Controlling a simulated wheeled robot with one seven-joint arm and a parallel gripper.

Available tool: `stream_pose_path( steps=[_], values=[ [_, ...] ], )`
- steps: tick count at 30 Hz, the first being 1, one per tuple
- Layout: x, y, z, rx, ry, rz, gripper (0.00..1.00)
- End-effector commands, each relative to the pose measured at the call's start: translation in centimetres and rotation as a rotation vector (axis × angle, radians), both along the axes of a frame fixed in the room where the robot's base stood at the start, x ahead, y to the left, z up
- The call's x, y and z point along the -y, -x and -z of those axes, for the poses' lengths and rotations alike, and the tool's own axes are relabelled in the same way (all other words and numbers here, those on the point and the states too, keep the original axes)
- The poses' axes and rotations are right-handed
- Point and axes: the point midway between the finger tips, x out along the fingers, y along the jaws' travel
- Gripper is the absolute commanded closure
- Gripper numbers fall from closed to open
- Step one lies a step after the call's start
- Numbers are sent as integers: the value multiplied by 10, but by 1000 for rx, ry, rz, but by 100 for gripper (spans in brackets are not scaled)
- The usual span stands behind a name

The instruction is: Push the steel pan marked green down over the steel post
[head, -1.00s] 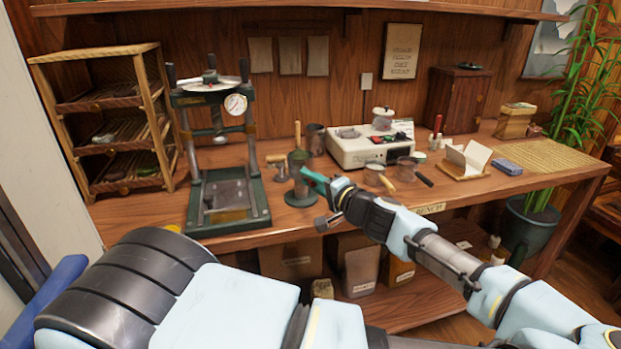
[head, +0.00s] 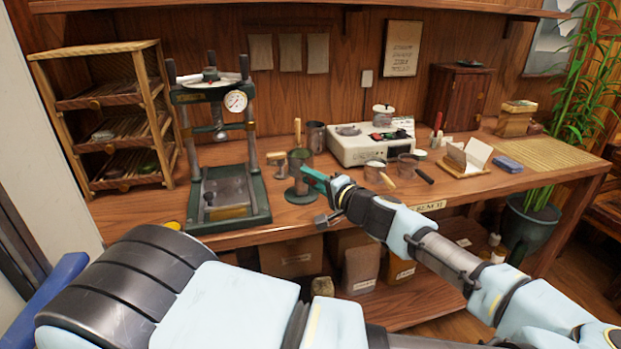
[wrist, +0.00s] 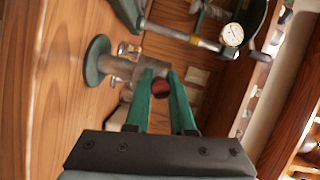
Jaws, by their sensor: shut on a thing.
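A grey steel cylinder (head: 300,162) stands upright on a round green base (head: 300,197) near the bench's front edge. The base also shows in the wrist view (wrist: 96,60), with the steel post part (wrist: 118,67) running from it towards my fingers. My gripper (head: 310,178) is at the right side of the cylinder. In the wrist view its green fingers (wrist: 160,78) are close together at the cylinder's upper end. A dark red round patch shows between them. I take the held thing to be the steel pan, but the fingers hide most of it and no green mark is clear.
A green press with a dial (head: 230,150) stands to the left, with a wooden rack (head: 110,120) beyond it. A white appliance (head: 365,148) and small pans (head: 408,165) are to the right.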

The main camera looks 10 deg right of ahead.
Motion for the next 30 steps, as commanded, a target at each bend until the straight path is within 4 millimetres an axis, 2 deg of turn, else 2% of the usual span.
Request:
stream_pose_path(
  steps=[30],
  values=[
    [0,0,29,1,0,0,100]
  ],
)
